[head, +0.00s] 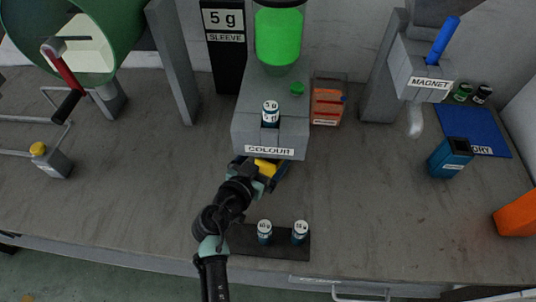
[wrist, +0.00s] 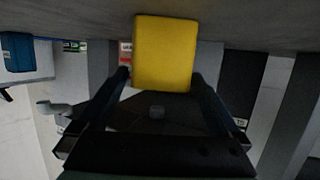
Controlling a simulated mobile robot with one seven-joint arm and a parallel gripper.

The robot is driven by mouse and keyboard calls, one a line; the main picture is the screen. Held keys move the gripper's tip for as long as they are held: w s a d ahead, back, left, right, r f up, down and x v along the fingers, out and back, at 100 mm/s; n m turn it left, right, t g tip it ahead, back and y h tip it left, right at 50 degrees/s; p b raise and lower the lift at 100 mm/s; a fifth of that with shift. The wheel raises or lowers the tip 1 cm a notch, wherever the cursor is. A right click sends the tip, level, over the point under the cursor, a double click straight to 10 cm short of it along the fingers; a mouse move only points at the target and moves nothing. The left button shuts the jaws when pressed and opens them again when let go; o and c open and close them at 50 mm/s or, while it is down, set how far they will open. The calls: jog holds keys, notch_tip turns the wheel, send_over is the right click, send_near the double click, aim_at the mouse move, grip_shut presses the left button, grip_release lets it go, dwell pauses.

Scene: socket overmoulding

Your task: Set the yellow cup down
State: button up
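The yellow cup (head: 265,167) is just in front of the grey COLOUR block, partly hidden by my gripper in the head view. My gripper (head: 262,173) reaches to it from the front. In the wrist view the yellow cup (wrist: 165,55) is between the two dark fingers of my gripper (wrist: 162,77), which close in on its sides. The view is upside down, with the bench surface at the top. I cannot tell whether the cup touches the bench.
The COLOUR block (head: 270,135) stands right behind the cup, with a labelled bottle (head: 270,112) in its front. Two bottles (head: 264,229) (head: 300,230) stand on a dark mat (head: 280,248) near the front edge.

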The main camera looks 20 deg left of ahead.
jog(key=shift+r, duration=0.2)
jog(key=v, duration=1.2)
jog(key=shift+f, duration=0.15)
